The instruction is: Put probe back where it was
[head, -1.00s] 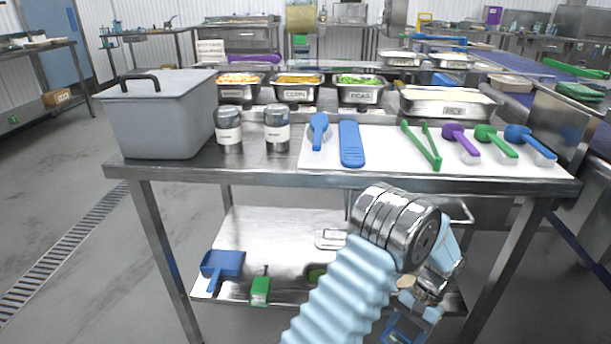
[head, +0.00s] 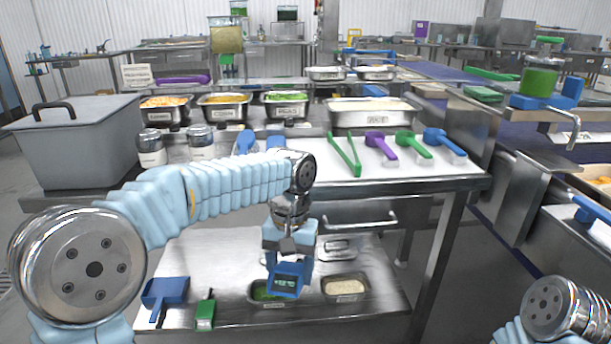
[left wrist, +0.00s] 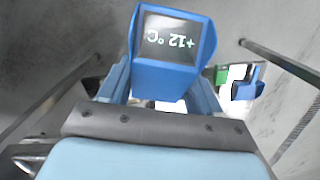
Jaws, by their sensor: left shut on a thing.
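The probe (head: 287,282) is a blue boxy thermometer with a dark display. My left gripper (head: 288,262) is shut on it, pointing down in front of the table, above the lower shelf's level in the head view. In the left wrist view the probe (left wrist: 172,50) sits between the fingers, its display reading +12 °C upside down. The probe's tip is hidden. My right arm shows only as a link at the bottom right of the head view; its gripper is out of view.
The steel table (head: 450,183) holds a white board (head: 400,174) with tongs and scoops, food pans behind and a grey lidded box (head: 75,145) at left. Its lower shelf (head: 215,262) carries a blue dustpan (head: 165,293) and small tubs. A conveyor stands at right.

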